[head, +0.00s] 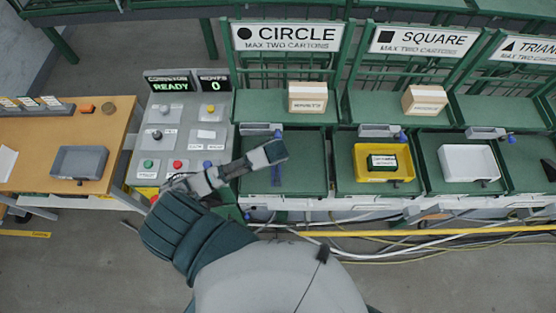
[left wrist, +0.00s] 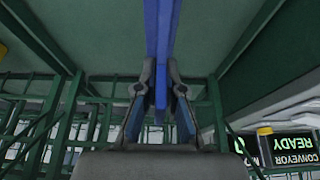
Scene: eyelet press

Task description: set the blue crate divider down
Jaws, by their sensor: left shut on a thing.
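The blue crate divider (left wrist: 160,40) is a thin, flat blue strip in the left wrist view. It runs from the top edge down between the two fingers of my left gripper (left wrist: 157,95), which are shut on it. In the head view my left gripper (head: 272,154) is over the green tray area under the CIRCLE sign. I cannot tell whether the divider touches the green surface. My right gripper is not in view.
A control panel (head: 181,140) with buttons lies left of the gripper. The green bay (head: 303,160) around the gripper is otherwise clear. Cables run along the front.

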